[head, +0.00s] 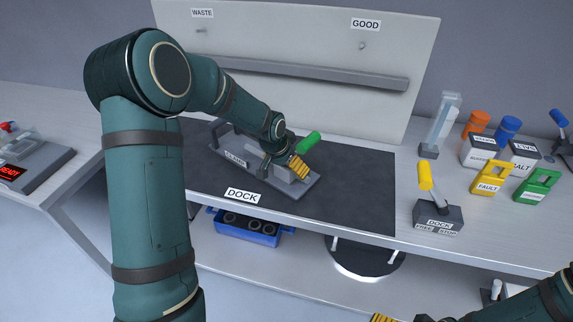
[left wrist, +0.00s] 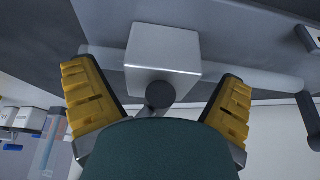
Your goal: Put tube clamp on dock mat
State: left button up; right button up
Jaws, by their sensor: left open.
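The tube clamp (head: 237,159) is a grey base plate with a "CLAMP" label, a pale metal block and a bright green handle (head: 308,142). In the head view it lies over the dark dock mat (head: 350,198), which has a "DOCK" label at its front edge. My left gripper (head: 298,168) is at the block, below the green handle, and hides part of the clamp. In the left wrist view its yellow fingers (left wrist: 155,80) are spread apart, with a metal block (left wrist: 162,50) between and beyond them. My right gripper (head: 384,317) barely shows at the bottom edge.
A dock switch box (head: 438,217) with a yellow lever stands right of the mat. Yellow "FAULT" (head: 488,178) and green (head: 538,187) tags, and salt boxes (head: 520,158), stand farther right. A blue bin (head: 247,228) sits below the bench. The mat's right part is clear.

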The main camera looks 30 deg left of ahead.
pick_arm(q)
jog(key=p+v, duration=0.2)
jog(key=v, duration=1)
pick_arm(e)
jog(key=shift+s+r, duration=0.25)
jog(key=shift+r, duration=0.85)
